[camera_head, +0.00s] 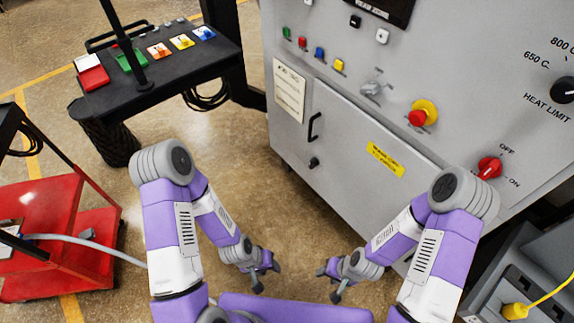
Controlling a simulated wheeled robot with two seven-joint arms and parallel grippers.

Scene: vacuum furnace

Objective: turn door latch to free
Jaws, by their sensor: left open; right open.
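The grey furnace cabinet has a front door panel (350,150) that looks closed. Near its left edge is a black bar handle (314,126), with a small dark latch knob (313,162) below it. The knob's exact turn angle is too small to tell. My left gripper (266,279) is open and empty, low in the picture, below and to the left of the latch. My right gripper (328,285) is open and empty, below the latch and a little to its right. Neither gripper touches the cabinet.
The panel above carries a silver lever (373,88), a red emergency button (418,117) and a red OFF/ON switch (489,167). A black cart (160,70) stands at the back left, a red cart (60,240) at the left. The floor before the door is clear.

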